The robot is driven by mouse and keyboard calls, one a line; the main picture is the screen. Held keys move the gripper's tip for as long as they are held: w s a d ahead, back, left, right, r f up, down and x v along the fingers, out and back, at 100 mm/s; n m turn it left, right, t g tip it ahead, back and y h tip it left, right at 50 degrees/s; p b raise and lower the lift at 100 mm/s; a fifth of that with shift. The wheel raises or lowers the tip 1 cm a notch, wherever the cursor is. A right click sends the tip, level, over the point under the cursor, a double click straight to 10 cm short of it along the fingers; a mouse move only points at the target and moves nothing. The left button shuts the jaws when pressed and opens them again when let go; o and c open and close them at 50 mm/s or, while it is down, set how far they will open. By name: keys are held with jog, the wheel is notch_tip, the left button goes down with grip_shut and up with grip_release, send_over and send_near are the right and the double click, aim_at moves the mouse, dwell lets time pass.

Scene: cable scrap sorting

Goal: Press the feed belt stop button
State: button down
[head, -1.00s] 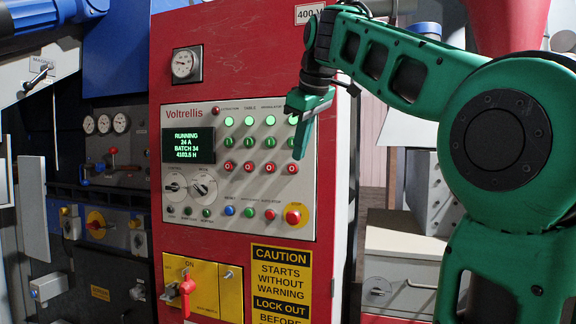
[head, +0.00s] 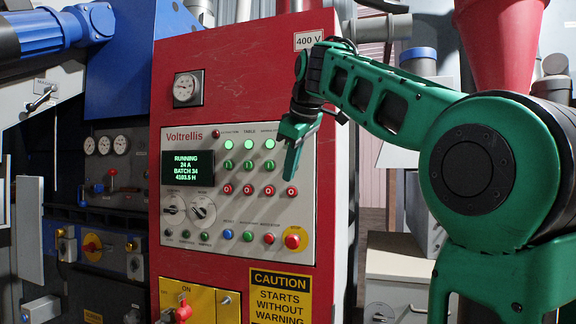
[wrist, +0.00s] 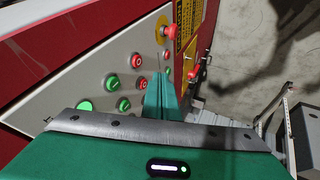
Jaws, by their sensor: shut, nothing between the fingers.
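The Voltrellis control panel (head: 190,222) is a pale plate on a red cabinet, with lit green lamps above green I buttons and a row of red O buttons. My green gripper (head: 290,176) is shut and empty. In the head view its tip points down just above the rightmost red O button (head: 292,191) and covers the lamp and green button of that column. Whether it touches the panel I cannot tell. In the wrist view the shut fingers (wrist: 160,95) point at the panel beside a red O button (wrist: 141,84). The feed belt label is not readable.
A red mushroom stop button (head: 292,241) on a yellow disc sits at the panel's lower right. Rotary knobs (head: 203,208) are at its left. The display (head: 188,168) reads RUNNING. A red handle (head: 183,313) projects below. A grey drawer unit (head: 395,262) stands to the right.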

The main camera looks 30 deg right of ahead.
aim_at(290, 185)
jog(key=w+d+f, duration=0.4)
jog(key=w, duration=0.1)
jog(key=shift+w+f, duration=0.15)
dwell(0.5)
